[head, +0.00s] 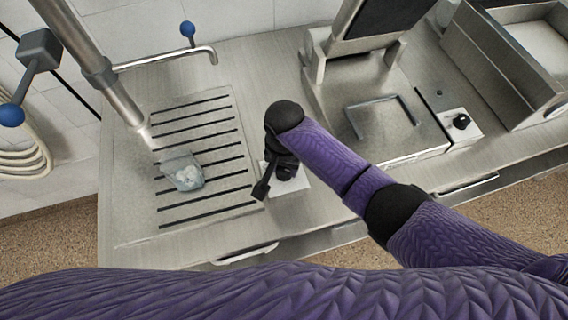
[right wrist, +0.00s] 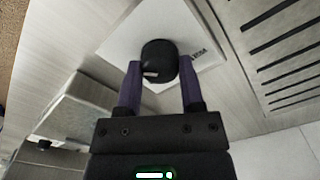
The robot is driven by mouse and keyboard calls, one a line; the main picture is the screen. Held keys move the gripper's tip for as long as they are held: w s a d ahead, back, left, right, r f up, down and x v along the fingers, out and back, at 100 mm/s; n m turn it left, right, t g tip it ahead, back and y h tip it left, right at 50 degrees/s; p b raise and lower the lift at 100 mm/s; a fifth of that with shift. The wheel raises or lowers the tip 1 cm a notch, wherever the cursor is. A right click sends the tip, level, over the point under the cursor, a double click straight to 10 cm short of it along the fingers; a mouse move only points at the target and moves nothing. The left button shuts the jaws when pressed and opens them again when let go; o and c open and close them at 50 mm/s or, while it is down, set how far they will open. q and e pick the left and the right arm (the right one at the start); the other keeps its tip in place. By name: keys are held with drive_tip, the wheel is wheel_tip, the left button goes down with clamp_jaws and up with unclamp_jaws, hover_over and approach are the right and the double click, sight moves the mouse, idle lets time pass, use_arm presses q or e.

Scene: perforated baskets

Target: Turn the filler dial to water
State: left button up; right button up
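The filler dial is a round black knob (right wrist: 159,55) on a white plate (right wrist: 118,42) with small lettering in the right wrist view. My right gripper (right wrist: 161,68) has one purple finger on each side of the dial, and the fingertips appear to touch it. In the head view my right arm comes in from the right, and its dark hand hangs over the white plate (head: 297,186) beside the drain grate. The hand partly hides the dial there. The dial's pointer position is not readable. My left gripper is out of view.
A slotted drain grate (head: 212,128) left of the dial holds a clear container (head: 183,170) with pale contents. A tap (head: 165,60) and a thick metal pipe (head: 103,80) stand behind. Another black knob (head: 461,121) sits on the appliance at right.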

clamp_jaws()
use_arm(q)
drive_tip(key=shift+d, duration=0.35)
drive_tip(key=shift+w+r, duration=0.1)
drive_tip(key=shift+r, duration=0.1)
use_arm(e)
drive_tip(key=shift+n, duration=0.3)
drive_tip(key=n+p, duration=0.2)
drive_tip(key=shift+r+n, duration=0.15)
drive_tip(key=shift+n, duration=0.15)
drive_tip(key=n+p, duration=0.1)
drive_tip(key=n, duration=0.2)
drive_tip(key=shift+n, duration=0.3)
drive_tip(key=n+p, duration=0.1)
drive_tip(key=n, duration=0.2)
drive_tip(key=shift+n, duration=0.3)
drive_tip(key=n, duration=0.4)
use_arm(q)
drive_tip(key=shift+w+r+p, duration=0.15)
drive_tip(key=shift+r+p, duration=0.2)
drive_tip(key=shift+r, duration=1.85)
use_arm(e)
drive_tip(key=shift+n, duration=1.7)
